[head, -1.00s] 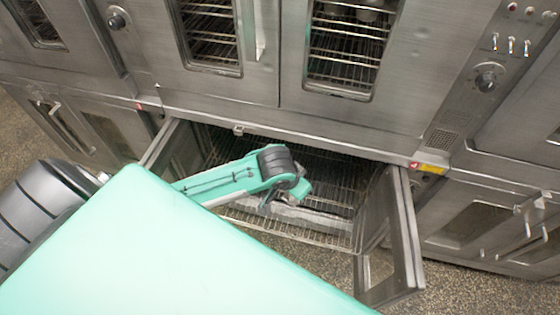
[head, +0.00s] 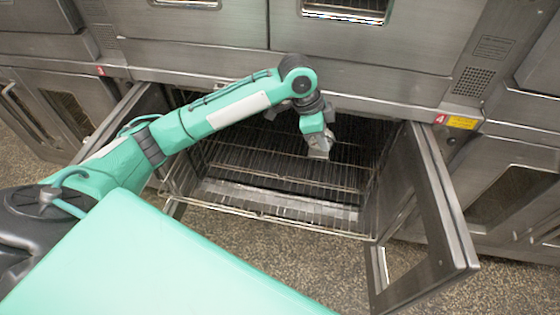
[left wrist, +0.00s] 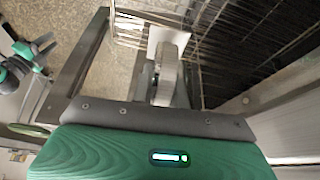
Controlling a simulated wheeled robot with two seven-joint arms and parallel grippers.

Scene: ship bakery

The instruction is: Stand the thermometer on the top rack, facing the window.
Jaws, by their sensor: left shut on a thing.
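My left gripper (head: 318,138) reaches through the open front of the lower oven and points down over the top wire rack (head: 262,168). It is shut on the thermometer (head: 319,153), a small pale metal piece below the fingers. In the left wrist view the thermometer (left wrist: 168,42) shows a flat, whitish square plate and a rounded grey part between the fingers. Its dial cannot be made out, so I cannot tell which way it faces. I cannot tell whether it touches the rack.
The open right oven door (head: 432,215) with its window stands out on the right. The open left door (head: 122,118) is behind my left arm. The upper oven (head: 370,50) overhangs the opening. Much of the rack is bare.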

